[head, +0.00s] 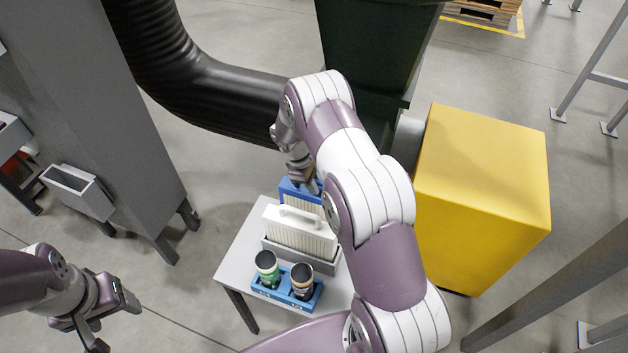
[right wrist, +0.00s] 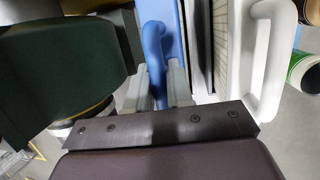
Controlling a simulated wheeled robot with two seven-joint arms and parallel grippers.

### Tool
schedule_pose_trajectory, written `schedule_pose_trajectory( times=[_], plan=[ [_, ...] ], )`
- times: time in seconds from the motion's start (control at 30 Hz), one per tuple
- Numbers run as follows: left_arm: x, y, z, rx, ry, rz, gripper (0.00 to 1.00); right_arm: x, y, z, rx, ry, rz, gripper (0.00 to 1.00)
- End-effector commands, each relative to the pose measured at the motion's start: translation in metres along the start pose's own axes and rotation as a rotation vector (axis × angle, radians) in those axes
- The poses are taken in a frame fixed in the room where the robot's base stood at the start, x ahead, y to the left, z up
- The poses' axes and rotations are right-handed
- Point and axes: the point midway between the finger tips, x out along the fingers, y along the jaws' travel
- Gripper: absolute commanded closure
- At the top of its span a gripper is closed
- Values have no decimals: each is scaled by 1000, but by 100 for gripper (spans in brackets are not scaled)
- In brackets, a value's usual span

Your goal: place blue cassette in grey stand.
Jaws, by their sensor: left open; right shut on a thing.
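The blue cassette (head: 290,190) is at the far side of the small table, behind the white cassette (head: 290,232). My right gripper (head: 311,183) is shut on its handle. In the right wrist view the blue handle (right wrist: 153,42) lies between the two fingers (right wrist: 158,88). The grey stand (head: 292,257) is on the table with the white cassette upright in it. Whether the blue cassette touches the stand is hidden by my arm and the white cassette. My left gripper (head: 118,322) is open and empty at the lower left, away from the table.
A blue holder (head: 269,291) with two cans stands at the table's front (head: 235,272). A yellow box (head: 487,170) stands to the right. A dark green bin (head: 370,45) and black hose (head: 225,90) are behind. A grey cabinet (head: 95,110) is at the left.

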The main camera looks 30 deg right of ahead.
Motion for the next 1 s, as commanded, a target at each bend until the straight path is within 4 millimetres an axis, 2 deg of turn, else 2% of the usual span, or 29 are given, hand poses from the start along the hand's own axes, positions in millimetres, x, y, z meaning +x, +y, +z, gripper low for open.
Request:
schedule_pose_trajectory(
  times=[0.2,0.23,0.3,0.53,0.67,0.77,1.0],
  plan=[
    [4,0,0,0,0,0,35,4,0,-1,0,1,1,100],
    [3,0,0,0,0,0,35,3,0,-1,0,0,0,72],
    [3,0,0,0,0,0,35,3,0,-1,0,0,0,53],
    [3,0,0,0,0,0,35,2,0,-1,0,0,0,53],
    [3,0,0,0,0,0,35,-5,0,-1,0,2,2,53],
    [11,0,1,0,0,0,35,-25,1,-2,0,5,5,53],
    [27,0,3,0,0,0,35,-88,0,-2,-1,4,3,53]
  ],
)
